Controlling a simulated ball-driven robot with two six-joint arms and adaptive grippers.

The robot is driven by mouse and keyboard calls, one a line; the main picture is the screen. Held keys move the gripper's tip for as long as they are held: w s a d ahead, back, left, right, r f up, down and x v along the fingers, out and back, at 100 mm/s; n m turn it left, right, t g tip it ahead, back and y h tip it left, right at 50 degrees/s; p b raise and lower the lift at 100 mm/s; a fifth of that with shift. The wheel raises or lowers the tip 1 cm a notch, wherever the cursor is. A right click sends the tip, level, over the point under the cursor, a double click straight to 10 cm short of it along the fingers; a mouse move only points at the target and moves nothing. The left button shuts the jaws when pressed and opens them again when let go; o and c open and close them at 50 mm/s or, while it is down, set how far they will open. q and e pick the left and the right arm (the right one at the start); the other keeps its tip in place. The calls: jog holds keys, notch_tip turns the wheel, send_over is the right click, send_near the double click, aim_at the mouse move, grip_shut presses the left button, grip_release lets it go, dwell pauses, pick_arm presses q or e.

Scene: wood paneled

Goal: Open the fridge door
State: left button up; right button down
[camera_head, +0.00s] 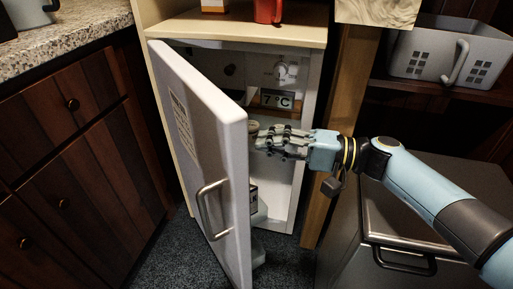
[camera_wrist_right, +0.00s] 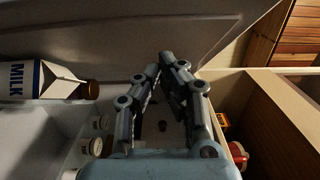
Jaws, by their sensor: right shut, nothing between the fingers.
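The fridge (camera_head: 290,190) has its white door (camera_head: 205,130) swung well open toward the left, so the interior shows. The door has a metal handle (camera_head: 213,208) on its outer face. My right gripper (camera_head: 258,138) is at the door's inner side, in front of the opening, with its fingers toward the door. In the right wrist view the gripper (camera_wrist_right: 157,70) is shut and empty, its fingertips close to the door's inner face (camera_wrist_right: 200,25). I cannot tell whether they touch. My left gripper is not in view.
A milk carton (camera_wrist_right: 45,80) and several small containers show in the right wrist view. A 7°C display (camera_head: 277,99) is inside the fridge. Wooden drawers (camera_head: 75,150) stand left, near the door. A grey basket (camera_head: 450,58) sits on a right shelf.

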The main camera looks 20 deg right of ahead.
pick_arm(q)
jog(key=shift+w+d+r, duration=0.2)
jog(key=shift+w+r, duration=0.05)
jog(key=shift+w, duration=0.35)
pick_arm(e)
jog(key=a, duration=0.1)
jog(key=s+a, duration=0.1)
jog(key=a, duration=0.1)
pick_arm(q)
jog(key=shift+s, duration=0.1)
